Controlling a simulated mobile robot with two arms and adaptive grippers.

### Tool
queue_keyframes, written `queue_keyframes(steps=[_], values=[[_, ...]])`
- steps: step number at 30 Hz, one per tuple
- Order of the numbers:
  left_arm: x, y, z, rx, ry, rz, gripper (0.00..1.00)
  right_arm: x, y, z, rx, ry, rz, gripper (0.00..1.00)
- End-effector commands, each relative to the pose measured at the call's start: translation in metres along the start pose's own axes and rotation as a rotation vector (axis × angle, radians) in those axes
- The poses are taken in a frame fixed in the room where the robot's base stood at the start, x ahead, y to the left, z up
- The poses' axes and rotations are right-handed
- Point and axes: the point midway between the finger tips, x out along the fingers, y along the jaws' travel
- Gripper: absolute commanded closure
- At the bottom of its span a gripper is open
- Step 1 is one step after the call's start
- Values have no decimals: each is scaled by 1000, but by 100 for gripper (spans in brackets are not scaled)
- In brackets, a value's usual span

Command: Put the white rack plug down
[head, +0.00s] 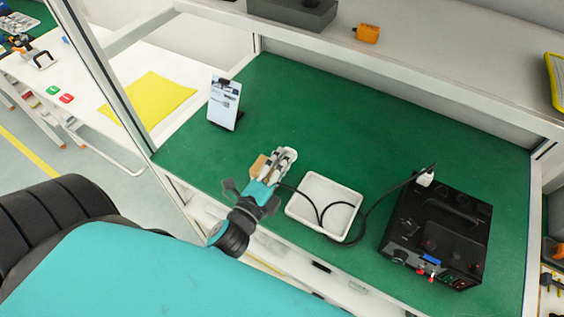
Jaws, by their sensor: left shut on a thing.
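My left gripper (284,160) is over the green bench mat (310,115), to the left of a white tray. It is shut on a white piece, the white rack plug (289,154), which is mostly hidden by the fingers. A black cable (318,209) runs from the gripper across the tray and loops up to a second white plug (425,179) at the top of a black device. I cannot tell whether the held plug touches the mat. My right gripper is not in view.
The white tray (322,180) holds only cable. The black device (437,235) stands at the right. A small tan block (258,167) shows beside the gripper. A card stand (224,103) is at the back left. The mat behind the gripper is clear. A shelf (420,65) overhangs the back.

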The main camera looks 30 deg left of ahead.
Motion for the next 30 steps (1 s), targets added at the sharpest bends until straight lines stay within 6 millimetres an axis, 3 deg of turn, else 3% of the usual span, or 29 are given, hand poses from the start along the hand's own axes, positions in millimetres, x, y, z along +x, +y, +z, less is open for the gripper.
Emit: queue_keyframes(steps=[6,7,12,26,30], values=[[0,8,0,0,0,-1,100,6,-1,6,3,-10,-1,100],[0,7,0,0,0,0,70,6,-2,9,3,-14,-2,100],[0,6,0,0,0,0,48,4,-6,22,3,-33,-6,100],[-1,-3,0,0,1,0,48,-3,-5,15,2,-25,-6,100],[-28,5,0,-1,-1,4,48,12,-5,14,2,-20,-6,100]])
